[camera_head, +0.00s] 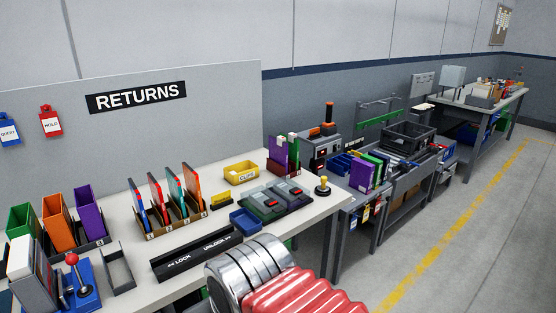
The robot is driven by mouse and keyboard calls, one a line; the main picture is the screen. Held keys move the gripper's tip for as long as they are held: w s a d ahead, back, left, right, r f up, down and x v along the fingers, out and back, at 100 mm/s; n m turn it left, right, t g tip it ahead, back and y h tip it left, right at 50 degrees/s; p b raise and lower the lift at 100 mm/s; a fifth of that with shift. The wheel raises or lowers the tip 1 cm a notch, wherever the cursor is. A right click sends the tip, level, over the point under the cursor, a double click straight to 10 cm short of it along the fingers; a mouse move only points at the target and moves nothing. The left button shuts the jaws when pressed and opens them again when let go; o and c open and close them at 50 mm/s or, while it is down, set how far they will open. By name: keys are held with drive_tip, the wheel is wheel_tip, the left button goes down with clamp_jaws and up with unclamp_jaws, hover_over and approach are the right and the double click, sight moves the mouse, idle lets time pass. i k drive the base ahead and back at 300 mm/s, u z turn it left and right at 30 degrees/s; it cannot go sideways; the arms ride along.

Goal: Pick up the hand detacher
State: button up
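No thing in view carries a readable hand detacher label, so I cannot tell for sure which one it is. A small yellow-topped device with a dark base (322,187) stands upright near the right end of the white returns table (140,232). A small yellow and black item (222,200) lies near the table's middle. A blue box with a red-knobbed lever (76,285) stands at the front left. A silver ringed part with a red ribbed sleeve, probably my arm, fills the bottom centre. My gripper's fingers do not show.
A black LOCK/UNLOCK bar (197,256) lies along the table's front. Two grey-green devices (275,202), a blue tray (245,221), a yellow bin (241,173) and upright coloured folders (173,203) crowd the top. More benches stand at right. The floor (450,225) there is clear.

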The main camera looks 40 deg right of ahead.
sight(322, 189)
drive_tip(key=z, duration=1.5)
drive_tip(key=k, duration=0.5)
drive_tip(key=z, duration=0.1)
drive_tip(key=i, duration=0.5)
drive_tip(key=u, duration=0.1)
